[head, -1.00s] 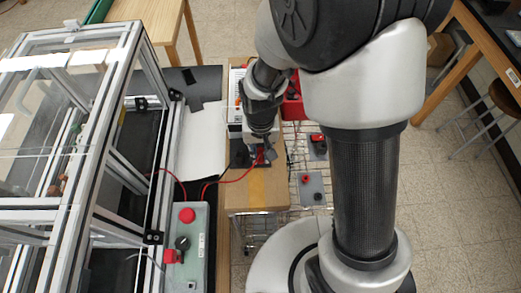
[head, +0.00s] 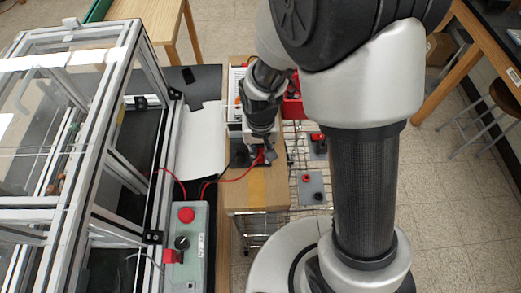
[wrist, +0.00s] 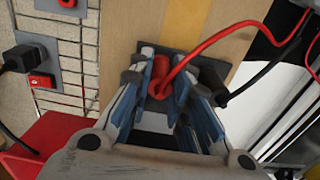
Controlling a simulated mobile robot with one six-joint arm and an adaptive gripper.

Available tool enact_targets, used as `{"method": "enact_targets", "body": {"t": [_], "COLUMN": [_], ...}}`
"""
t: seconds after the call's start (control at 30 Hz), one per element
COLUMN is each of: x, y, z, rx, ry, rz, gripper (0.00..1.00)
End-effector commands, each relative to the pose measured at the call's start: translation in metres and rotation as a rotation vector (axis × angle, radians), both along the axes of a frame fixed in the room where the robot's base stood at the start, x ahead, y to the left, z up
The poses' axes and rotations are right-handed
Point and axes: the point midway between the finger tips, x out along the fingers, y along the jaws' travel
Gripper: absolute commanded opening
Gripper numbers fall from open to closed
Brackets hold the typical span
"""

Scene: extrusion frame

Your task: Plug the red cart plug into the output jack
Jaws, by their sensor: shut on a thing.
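The red cart plug (wrist: 160,75) stands between the fingers of my gripper (wrist: 160,90) in the wrist view, and the fingers are shut on it. Its red cable (wrist: 220,42) bends up and to the right. The plug is at a dark plate (wrist: 211,68) on the cardboard box; its lower end is hidden, so I cannot tell how deep it sits. A black plug (wrist: 236,91) is beside it on the plate. In the head view my gripper (head: 257,153) is over the box. A grey plate (head: 313,188) to the right carries a red jack (head: 306,178), possibly the output jack.
A control box (head: 187,245) with a red button stands left of the cardboard box (head: 255,190). The extrusion frame (head: 70,130) fills the left.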

Motion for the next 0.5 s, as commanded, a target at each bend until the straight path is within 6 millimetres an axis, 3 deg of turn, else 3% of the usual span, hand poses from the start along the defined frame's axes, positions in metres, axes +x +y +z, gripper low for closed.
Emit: {"method": "enact_targets", "body": {"t": [0.17, 0.2, 0.5], "x": [-0.0001, 0.0, 0.0], "y": [0.0, 0.0, 0.0], "z": [-0.0045, -0.0039, -0.0034], "rx": [0.0, 0.0, 0.0], "ry": [0.0, 0.0, 0.0], "rz": [0.0, 0.0, 0.0], "gripper": [0.0, 0.2, 0.4]}}
